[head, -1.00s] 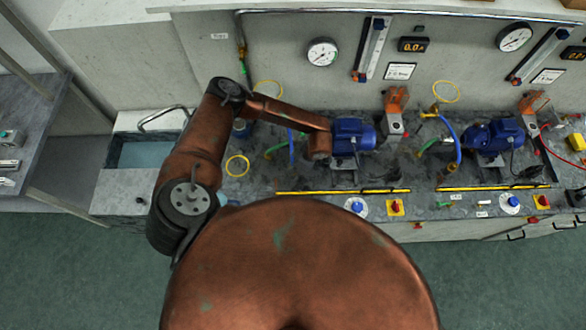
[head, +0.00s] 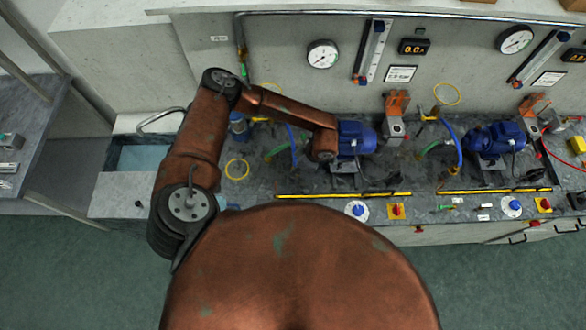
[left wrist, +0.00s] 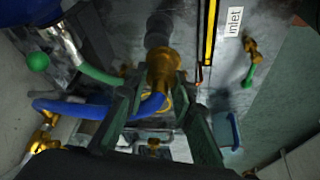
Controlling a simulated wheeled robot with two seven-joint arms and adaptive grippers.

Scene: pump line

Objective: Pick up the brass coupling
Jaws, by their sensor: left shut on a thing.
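In the left wrist view the brass coupling (left wrist: 162,66) is between the fingers of my left gripper (left wrist: 160,82), which is shut on it. A dark ribbed part shows just beyond the coupling in line with it. A blue hose (left wrist: 75,108) curves in from the left and passes close to the coupling; I cannot tell whether it is joined to it. In the head view my left arm reaches over the bench to the left blue pump (head: 356,138), and its wrist hides the fingers and the coupling. My right gripper is not in view.
A second blue pump (head: 494,138) stands to the right. A yellow ring (head: 237,169) lies on the bench near a sink (head: 143,158). A yellow-black strip (head: 343,195) runs along the front. In the left wrist view a brass valve with a green handle (left wrist: 248,75) lies at right.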

